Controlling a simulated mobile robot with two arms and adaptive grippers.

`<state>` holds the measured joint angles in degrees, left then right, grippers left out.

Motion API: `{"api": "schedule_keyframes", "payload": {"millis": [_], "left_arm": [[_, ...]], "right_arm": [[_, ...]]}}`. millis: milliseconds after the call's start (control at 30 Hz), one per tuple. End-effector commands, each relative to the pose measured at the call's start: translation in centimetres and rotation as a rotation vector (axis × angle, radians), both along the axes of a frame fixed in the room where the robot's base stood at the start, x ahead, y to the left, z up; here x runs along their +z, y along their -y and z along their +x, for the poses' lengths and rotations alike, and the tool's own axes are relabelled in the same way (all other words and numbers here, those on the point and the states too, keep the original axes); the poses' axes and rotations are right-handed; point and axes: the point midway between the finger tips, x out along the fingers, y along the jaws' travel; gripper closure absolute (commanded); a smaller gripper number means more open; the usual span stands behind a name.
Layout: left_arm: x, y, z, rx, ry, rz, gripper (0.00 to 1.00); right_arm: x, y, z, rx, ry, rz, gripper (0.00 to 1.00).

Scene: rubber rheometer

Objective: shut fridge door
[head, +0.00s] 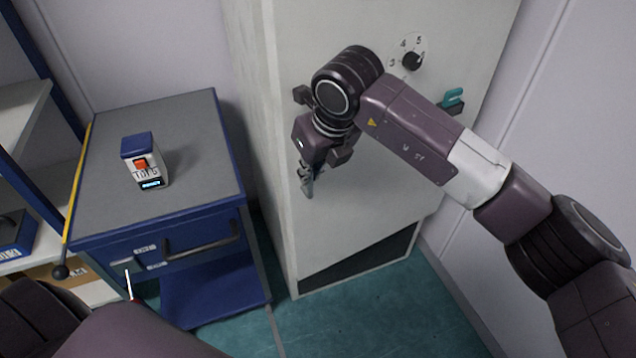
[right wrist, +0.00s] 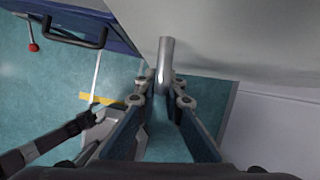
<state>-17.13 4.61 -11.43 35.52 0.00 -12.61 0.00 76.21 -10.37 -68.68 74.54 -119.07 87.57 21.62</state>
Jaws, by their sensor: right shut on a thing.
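The fridge (head: 375,215) is a tall pale grey cabinet in the middle of the head view, with a numbered dial (head: 412,61) on its front. Its front looks about flush with the body; I cannot tell if a small gap is left. My right gripper (head: 309,190) is low in front of the left part of the door. In the right wrist view, the metal door handle (right wrist: 166,60) runs down between the fingers of the right gripper (right wrist: 166,98), which is shut on it. The gripper and arm hide part of the door. My left gripper does not show clearly.
A blue cart with a grey top (head: 190,115) stands left of the fridge and carries a small white and blue device (head: 145,160). A teal latch-like piece (head: 452,97) sits at the fridge's right side. Shelves are at far left. Some teal floor (head: 370,320) is clear in front.

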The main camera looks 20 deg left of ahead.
Motion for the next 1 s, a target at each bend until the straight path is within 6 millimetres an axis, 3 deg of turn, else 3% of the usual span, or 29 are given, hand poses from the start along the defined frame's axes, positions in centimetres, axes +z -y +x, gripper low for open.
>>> {"api": "schedule_keyframes", "payload": {"millis": [567,600,767,1000], "left_arm": [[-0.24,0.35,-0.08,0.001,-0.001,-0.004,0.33],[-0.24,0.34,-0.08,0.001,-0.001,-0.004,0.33],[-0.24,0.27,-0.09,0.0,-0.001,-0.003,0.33],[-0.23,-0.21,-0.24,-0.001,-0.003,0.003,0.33]], "right_arm": [[-0.02,-0.72,0.4,-0.011,-0.001,0.001,1.0],[-0.02,-0.72,0.4,-0.011,-0.001,0.001,0.91],[-0.02,-0.7,0.42,-0.013,-0.001,0.001,0.74],[0.01,-0.66,0.45,-0.013,-0.001,0.001,0.74]]}}
